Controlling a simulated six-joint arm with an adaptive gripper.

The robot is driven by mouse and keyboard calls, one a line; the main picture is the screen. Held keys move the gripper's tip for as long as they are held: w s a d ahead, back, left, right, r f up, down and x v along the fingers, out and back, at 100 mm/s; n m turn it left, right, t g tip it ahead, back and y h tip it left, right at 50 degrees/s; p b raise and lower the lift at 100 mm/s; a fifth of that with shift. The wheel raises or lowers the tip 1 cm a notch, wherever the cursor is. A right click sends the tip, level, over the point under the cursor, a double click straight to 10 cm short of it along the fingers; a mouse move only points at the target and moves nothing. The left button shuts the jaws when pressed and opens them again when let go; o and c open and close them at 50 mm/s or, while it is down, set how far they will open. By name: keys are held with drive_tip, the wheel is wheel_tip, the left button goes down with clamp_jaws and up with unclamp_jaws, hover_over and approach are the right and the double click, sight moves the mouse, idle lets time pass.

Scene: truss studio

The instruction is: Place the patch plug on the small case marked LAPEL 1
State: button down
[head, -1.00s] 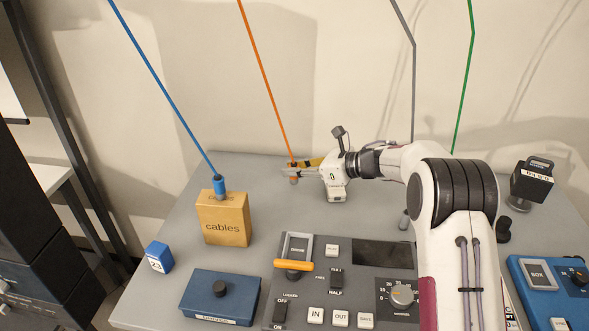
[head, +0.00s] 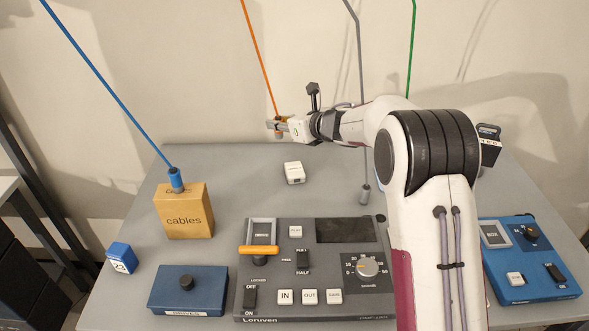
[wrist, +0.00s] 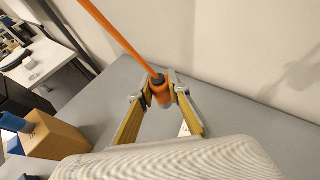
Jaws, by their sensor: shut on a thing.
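An orange patch plug (wrist: 162,95) on an orange cable is between the fingers of my gripper (wrist: 158,88), which is shut on it. In the head view, my gripper (head: 278,127) holds the plug in the air over the back of the table, above and slightly left of a small white case (head: 294,173). The case lies on the table, apart from the plug; its marking is too small to read. In the wrist view, a white corner of it (wrist: 184,130) shows between the fingers.
A cardboard cables box (head: 184,222) with a blue plug (head: 176,180) on top stands left. A grey cable's plug (head: 365,194) is right of the white case. A grey control panel (head: 275,305) and blue box (head: 160,290) are in front. The table around the white case is clear.

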drive_tip(key=shift+w+d+f+m+t+h, duration=0.25)
drive_tip(key=shift+d+f+m+h, duration=0.15)
drive_tip(key=shift+d, duration=0.35)
drive_tip(key=shift+w+d+f+m+t+h, duration=0.25)
drive_tip(key=shift+d+f+m+h, duration=0.15)
drive_tip(key=shift+d, duration=0.35)
drive_tip(key=shift+w+d+f+m+t+h, duration=0.2)
drive_tip(key=shift+w+d+f+m+h, duration=0.15)
drive_tip(key=shift+d, duration=0.4)
drive_tip(key=shift+s+f, duration=0.1)
hover_over(295, 169)
drive_tip(key=shift+f, duration=3.1)
drive_tip(key=shift+f, duration=1.85)
drive_tip(key=shift+f, duration=0.15)
drive_tip(key=c, duration=1.9)
unclamp_jaws()
